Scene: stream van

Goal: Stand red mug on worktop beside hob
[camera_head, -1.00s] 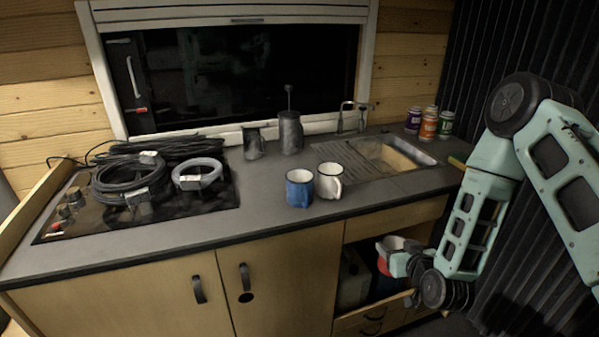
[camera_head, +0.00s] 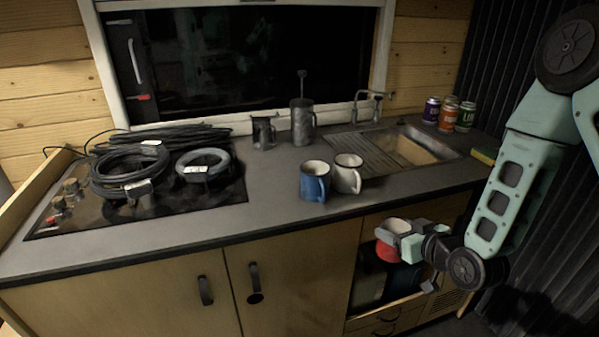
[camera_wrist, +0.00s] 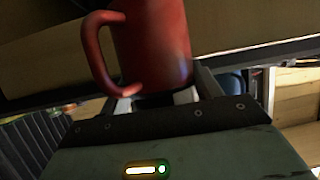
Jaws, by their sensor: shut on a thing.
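The red mug (camera_head: 387,251) is in my gripper (camera_head: 397,234), in front of the open compartment under the worktop and below the worktop's edge. In the wrist view the red mug (camera_wrist: 150,45) is close, its handle to the left, and my gripper (camera_wrist: 160,98) is shut on it. The fingers are partly hidden behind the mug. The worktop (camera_head: 240,222) is grey. The hob (camera_head: 95,215) is at its left end, with coiled black cables and a grey coil lying on it. A bare strip of worktop lies right of the hob.
A blue mug (camera_head: 314,183) and a white mug (camera_head: 347,174) stand mid-worktop. Behind them are a dark jug (camera_head: 263,133) and a grey pot (camera_head: 302,122). The sink (camera_head: 425,148), several cans (camera_head: 448,115) and a sponge (camera_head: 484,155) are at the right.

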